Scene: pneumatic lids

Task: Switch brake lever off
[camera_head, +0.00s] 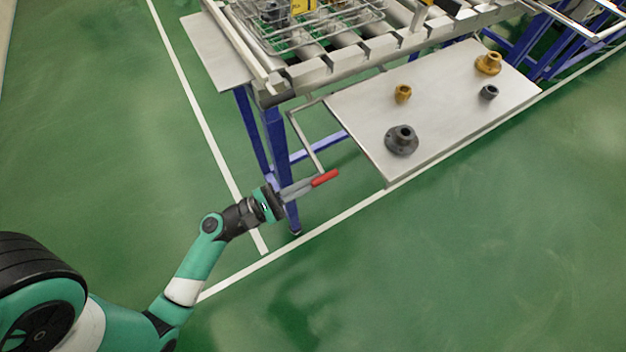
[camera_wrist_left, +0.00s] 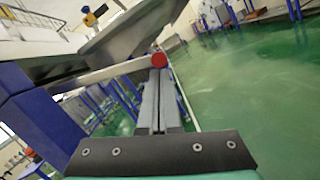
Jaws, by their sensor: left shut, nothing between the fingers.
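The brake lever has a red handle (camera_head: 325,178) at the end of a thin grey bar (camera_head: 305,143) that comes down from the conveyor's front left corner. My left gripper (camera_head: 308,185) is at the left end of the red handle, with its fingers shut together and empty. In the left wrist view the shut fingertips (camera_wrist_left: 160,74) point at the round red end of the handle (camera_wrist_left: 159,60), which shows just beyond them. I cannot tell whether they touch it. My right gripper is not in view.
A grey side table (camera_head: 445,120) with several round metal parts stands right of the lever. Behind is the roller conveyor (camera_head: 340,70) with a wire basket (camera_head: 310,22). A blue leg (camera_head: 278,150) stands close behind my gripper. The green floor in front is clear.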

